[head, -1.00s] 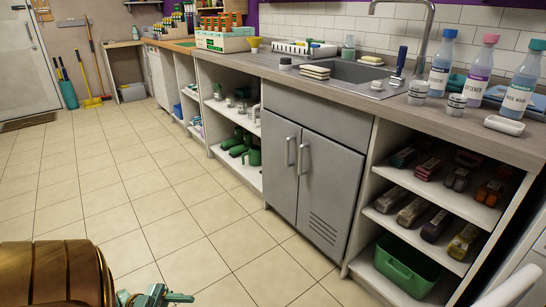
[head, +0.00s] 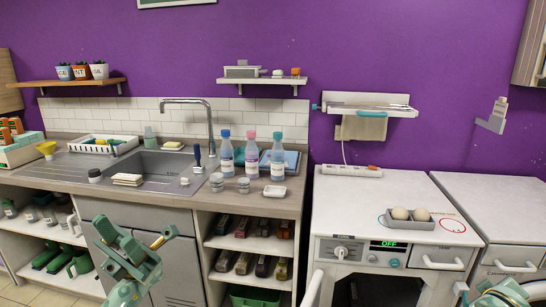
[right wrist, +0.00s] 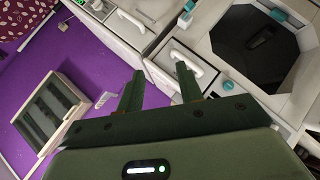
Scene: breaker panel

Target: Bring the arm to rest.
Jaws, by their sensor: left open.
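My left gripper (head: 140,246) is in the lower left of the head view, in front of the grey sink cabinet doors (head: 180,250). Its jaws are open and I see nothing between them. My right gripper (right wrist: 158,82) is in the right wrist view, its two dark green fingers apart with nothing between them. Beyond its fingers are white appliance fronts with handles. In the head view, only a teal and pale piece of my right arm shows at the bottom right. A pale-framed wall box with dark panels (right wrist: 50,108) is at the left of the right wrist view.
The counter holds a sink (head: 160,168), several bottles (head: 252,156) and small jars. To the right, a white stove (head: 390,200) carries a grey tray (head: 420,222) with two round pale items. Shelves (head: 250,242) are under the counter. A grey bracket (head: 492,118) is on the purple wall.

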